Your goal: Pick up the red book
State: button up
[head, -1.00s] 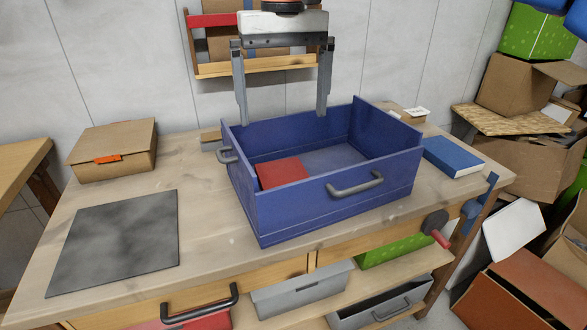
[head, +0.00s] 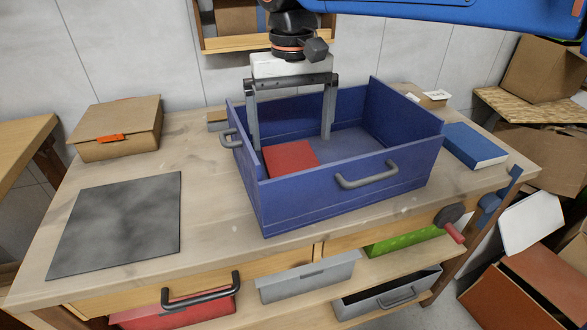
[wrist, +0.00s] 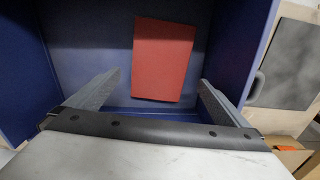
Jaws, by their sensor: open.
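The red book (head: 290,160) lies flat inside the blue crate (head: 335,190), near its left end. It also shows in the wrist view (wrist: 163,60), lying slightly askew on the crate floor, between and beyond the two fingers. My gripper (head: 292,143) is open and empty. Its fingers reach down into the crate, one on each side of the book in the picture, and seem to be behind and above it. I see no contact with the book. The near crate wall hides the book's front edge in the head view.
The crate has grey handles (head: 367,168) and high walls around the book. On the workbench (head: 205,230) are a cardboard box (head: 117,130), a dark flat plate (head: 118,225) and a blue book (head: 474,145). Cardboard boxes pile up at the right.

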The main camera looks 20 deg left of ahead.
aim_at(293, 165)
jog(key=shift+s+d+f, duration=0.15)
jog(key=shift+f, duration=1.4)
jog(key=shift+s+d+f, duration=0.1)
jog(key=shift+s+f, duration=0.05)
jog(key=shift+f, duration=1.4)
jog(key=c, duration=1.2)
jog(key=shift+r, duration=8.05)
